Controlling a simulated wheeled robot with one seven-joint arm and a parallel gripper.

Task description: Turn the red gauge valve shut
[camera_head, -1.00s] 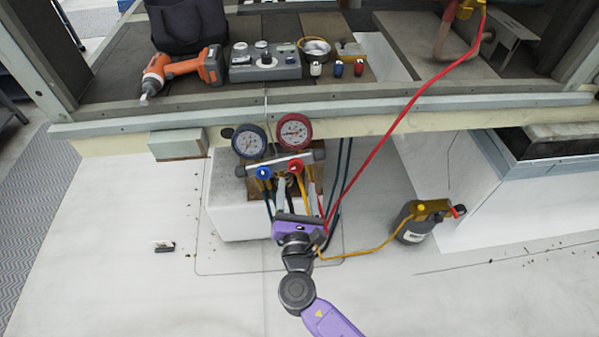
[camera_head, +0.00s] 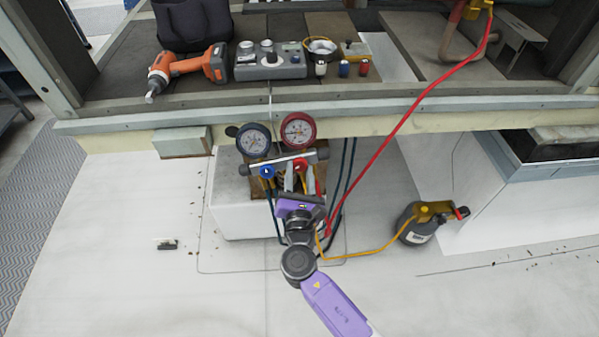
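The manifold gauge set hangs below the ledge, with a blue gauge (camera_head: 254,140) on the left and a red gauge (camera_head: 298,131) on the right. Below the red gauge is the red valve knob (camera_head: 300,165). The blue valve knob (camera_head: 267,171) is to its left. My gripper (camera_head: 300,176) comes up from below, its purple body under the manifold. Its two pale fingers stand apart, pointing up toward the red knob, one towards each side. The fingertips are small and partly lost among the hoses; I cannot tell whether they touch the knob.
Red, yellow and dark hoses run beside my gripper; the red hose (camera_head: 400,118) rises right. A grey bottle (camera_head: 418,224) stands at right. A drill (camera_head: 188,67) and a grey box (camera_head: 270,63) lie on the shelf above. The floor (camera_head: 120,270) at left is mostly clear.

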